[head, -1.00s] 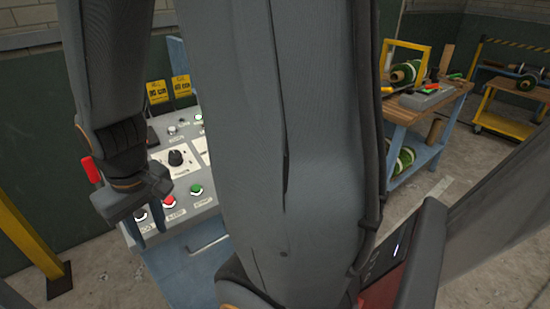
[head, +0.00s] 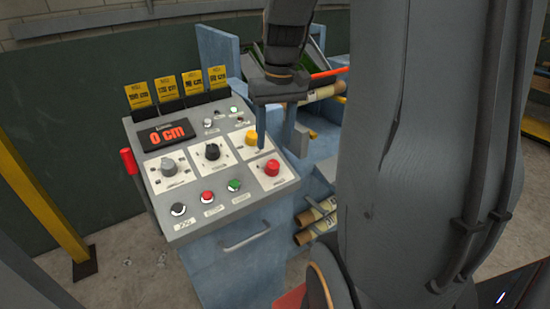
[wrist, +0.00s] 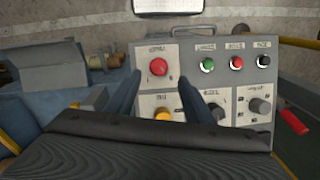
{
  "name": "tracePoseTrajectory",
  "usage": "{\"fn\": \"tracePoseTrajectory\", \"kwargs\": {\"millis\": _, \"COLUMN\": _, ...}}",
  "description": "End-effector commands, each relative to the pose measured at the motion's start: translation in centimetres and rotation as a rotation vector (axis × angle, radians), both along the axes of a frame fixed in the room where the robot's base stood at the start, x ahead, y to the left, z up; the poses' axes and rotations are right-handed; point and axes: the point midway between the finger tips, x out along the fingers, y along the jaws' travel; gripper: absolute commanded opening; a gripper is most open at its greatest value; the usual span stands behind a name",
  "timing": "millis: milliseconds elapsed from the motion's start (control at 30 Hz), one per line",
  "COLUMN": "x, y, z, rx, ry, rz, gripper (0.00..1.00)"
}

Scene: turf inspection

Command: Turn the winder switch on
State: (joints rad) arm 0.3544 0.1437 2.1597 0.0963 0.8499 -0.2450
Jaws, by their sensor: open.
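The grey control panel (head: 222,205) carries the switches, and its small labels are too blurred to tell which one is the winder switch. A red knob (head: 272,168) on a white plate sits at the panel's right, with a yellow knob (head: 252,138) behind it. A black knob (head: 212,152) and a grey knob (head: 169,165) are further left. My gripper (head: 278,140) is open and empty above the panel's right side. In the wrist view the red knob (wrist: 158,67) shows between the two fingers (wrist: 163,82), with the yellow knob (wrist: 163,114) nearer. I see no contact.
Black (head: 178,209), red (head: 207,197) and green (head: 234,185) buttons line the front edge. A display (head: 166,135) reads 0 cm. A red lever (head: 130,161) stands at the panel's left side. Yellow cards (head: 165,90) stand along the back. Rolls (head: 316,212) lie at the right.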

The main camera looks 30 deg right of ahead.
Motion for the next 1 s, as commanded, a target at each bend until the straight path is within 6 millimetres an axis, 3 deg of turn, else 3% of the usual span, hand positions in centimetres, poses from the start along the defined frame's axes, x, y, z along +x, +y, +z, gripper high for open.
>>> {"fn": "tracePoseTrajectory", "kwargs": {"millis": 167, "x": 0.0, "y": -0.3, "z": -1.4, "rx": 0.007, "ry": 0.008, "rz": -0.003, "gripper": 0.48}}
{"fn": "tracePoseTrajectory", "kwargs": {"millis": 533, "x": 0.0, "y": 0.1, "z": -6.5, "rx": 0.005, "ry": 0.006, "rz": -0.003, "gripper": 0.48}}
{"fn": "tracePoseTrajectory", "kwargs": {"millis": 967, "x": 0.1, "y": 0.2, "z": -7.5, "rx": 0.004, "ry": 0.004, "rz": -0.004, "gripper": 0.48}}
{"fn": "tracePoseTrajectory", "kwargs": {"millis": 1000, "x": 0.1, "y": 0.2, "z": -7.5, "rx": 0.004, "ry": 0.004, "rz": -0.004, "gripper": 0.41}}
